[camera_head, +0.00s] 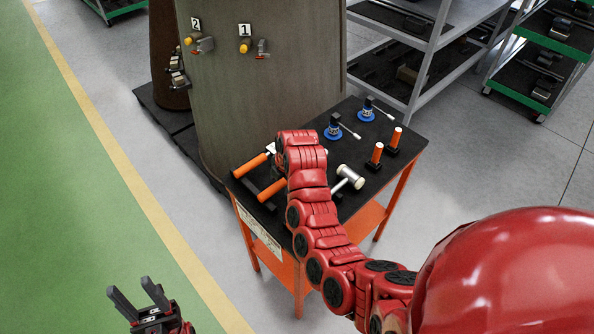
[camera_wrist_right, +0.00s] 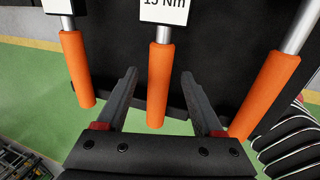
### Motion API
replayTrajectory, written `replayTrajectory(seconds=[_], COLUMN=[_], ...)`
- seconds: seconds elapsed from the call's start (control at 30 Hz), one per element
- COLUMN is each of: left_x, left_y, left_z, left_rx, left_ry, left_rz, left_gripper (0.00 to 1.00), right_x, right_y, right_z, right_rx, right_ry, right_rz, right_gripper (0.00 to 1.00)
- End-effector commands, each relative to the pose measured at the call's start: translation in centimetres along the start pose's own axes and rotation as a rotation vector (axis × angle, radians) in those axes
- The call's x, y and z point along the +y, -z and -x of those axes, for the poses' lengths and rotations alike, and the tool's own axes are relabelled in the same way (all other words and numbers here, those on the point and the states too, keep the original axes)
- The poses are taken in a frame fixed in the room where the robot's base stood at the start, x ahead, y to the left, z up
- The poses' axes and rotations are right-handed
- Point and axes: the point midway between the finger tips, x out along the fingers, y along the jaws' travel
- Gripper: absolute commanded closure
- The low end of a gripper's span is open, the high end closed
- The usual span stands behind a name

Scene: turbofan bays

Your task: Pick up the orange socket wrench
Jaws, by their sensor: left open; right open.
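Orange-handled wrenches lie side by side in the right wrist view. The middle orange wrench (camera_wrist_right: 159,90) has a grey shaft and a white label ending in "Nm". My right gripper (camera_wrist_right: 159,76) is open, its fingers on either side of this handle with visible gaps; I cannot tell whether it touches. Other orange handles lie to the left (camera_wrist_right: 77,70) and right (camera_wrist_right: 264,95). In the head view two orange handles (camera_head: 250,166) (camera_head: 270,190) show on the table, while my right arm hides the right gripper and part of the row. My left gripper (camera_head: 135,291) is open and empty, away from the table.
The black-topped table (camera_head: 405,157) also holds a hammer (camera_head: 348,179), two upright orange-handled tools (camera_head: 376,154) (camera_head: 396,137) and two blue-based tools (camera_head: 333,130) (camera_head: 366,111). A large grey panel (camera_head: 260,90) stands behind its left side. Shelves (camera_head: 420,50) stand at the back right.

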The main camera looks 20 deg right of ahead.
Motion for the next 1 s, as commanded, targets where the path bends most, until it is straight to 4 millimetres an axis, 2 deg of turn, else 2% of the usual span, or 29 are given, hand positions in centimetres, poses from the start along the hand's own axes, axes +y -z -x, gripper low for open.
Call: replayTrajectory(seconds=[0.03,0.23,0.5,0.87,0.9,1.0], left_x=[0.0,-0.1,-0.1,-0.1,-0.1,-0.1], left_y=[0.1,0.2,0.2,0.2,0.2,0.2], left_z=[-0.7,-1.1,-1.0,-1.0,-1.0,-1.0], left_rx=[0.0,0.0,0.0,0.0,0.0,0.0], left_ry=[0.0,0.0,0.0,0.0,0.0,0.0], left_rz=[0.0,0.0,0.0,0.0,0.0,0.0], left_gripper=[0.5,0.5,0.5,0.5,0.5,0.5], right_x=[0.0,0.0,0.0,0.0,0.0,0.0], right_y=[-0.1,-0.1,-0.1,-0.1,-0.1,-0.1], right_z=[-0.2,-1.8,-2.1,-2.1,-2.1,-2.1], right_rx=[0.001,-0.001,-0.002,-0.002,-0.002,-0.002], right_ry=[0.004,0.001,0.0,-0.001,-0.001,0.0], right_rz=[-0.001,-0.001,-0.001,0.0,0.0,0.0], right_gripper=[0.31,0.31,0.31,0.96,1.0,1.0])
